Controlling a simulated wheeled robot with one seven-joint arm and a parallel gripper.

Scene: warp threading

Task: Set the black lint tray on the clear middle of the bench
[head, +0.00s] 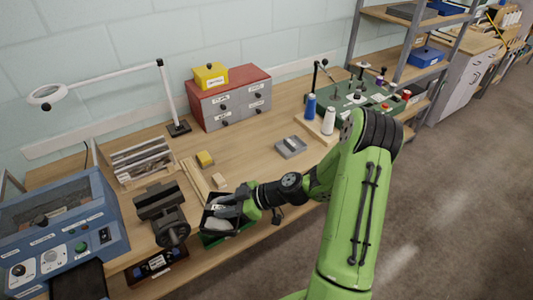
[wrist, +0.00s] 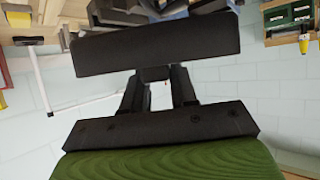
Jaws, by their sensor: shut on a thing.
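My gripper (head: 232,207) is at the front edge of the bench, right of the vise. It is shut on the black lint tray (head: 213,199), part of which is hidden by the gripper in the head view. In the wrist view the tray (wrist: 155,50) shows as a wide dark bar across the fingertips (wrist: 158,80). The wooden bench top (head: 245,158) has a bare stretch in its middle, behind my gripper.
A grey tray (head: 291,147), a yellow block (head: 205,159) and a pale block (head: 219,181) lie around the bare stretch. The dark vise (head: 161,212) stands left of my gripper. A red drawer cabinet (head: 232,98) and thread spools (head: 328,121) stand farther back.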

